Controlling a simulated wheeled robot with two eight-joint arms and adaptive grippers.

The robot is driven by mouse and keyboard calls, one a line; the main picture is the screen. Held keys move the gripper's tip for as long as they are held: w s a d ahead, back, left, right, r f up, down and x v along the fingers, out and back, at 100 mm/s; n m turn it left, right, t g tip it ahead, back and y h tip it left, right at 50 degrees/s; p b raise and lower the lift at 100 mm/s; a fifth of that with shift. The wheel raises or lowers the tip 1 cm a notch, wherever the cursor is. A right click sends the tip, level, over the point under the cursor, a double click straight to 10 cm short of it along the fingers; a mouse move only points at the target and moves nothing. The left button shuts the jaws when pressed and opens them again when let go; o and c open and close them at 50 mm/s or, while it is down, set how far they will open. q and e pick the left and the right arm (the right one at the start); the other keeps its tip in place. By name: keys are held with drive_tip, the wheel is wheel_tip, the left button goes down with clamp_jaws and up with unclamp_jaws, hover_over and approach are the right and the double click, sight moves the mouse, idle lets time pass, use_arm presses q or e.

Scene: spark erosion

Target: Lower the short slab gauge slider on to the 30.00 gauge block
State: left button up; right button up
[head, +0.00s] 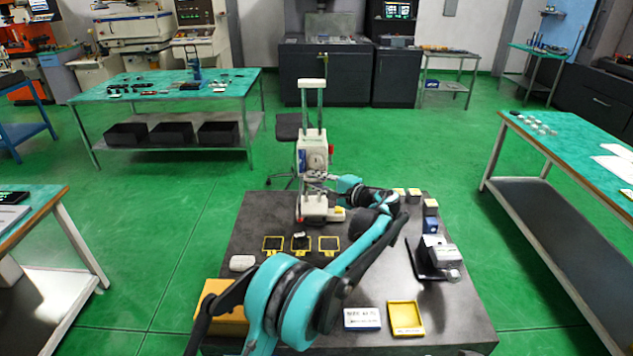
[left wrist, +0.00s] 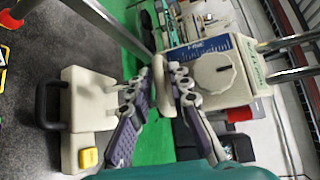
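The slab gauge (head: 313,155) stands upright at the back of the dark table, with two steel columns. Its slider (head: 312,148), a pale housing with a dial, sits partway up the columns; it shows large in the left wrist view (left wrist: 217,72). The pale base (head: 314,209) is below, apart from the housing, and shows at left in the left wrist view (left wrist: 90,95). My left gripper (left wrist: 165,88) has its fingers closed around a pale bar beside the housing, apparently the slider's handle. I cannot make out the 30.00 gauge block. My right gripper is not in view.
The dark table (head: 375,285) holds three small yellow-edged trays (head: 301,245), a black device (head: 433,257), a labelled white box (head: 362,319) and a yellow tray (head: 406,318). Several small boxes (head: 430,207) line the right back. My left arm crosses above the table.

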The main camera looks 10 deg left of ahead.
use_arm(q)
clamp_jaws()
drive_tip(key=b, duration=0.2)
hover_over(316, 214)
wheel_tip(316, 214, down, 7)
drive_tip(key=shift+r, duration=0.15)
drive_tip(key=shift+d, duration=0.1)
unclamp_jaws()
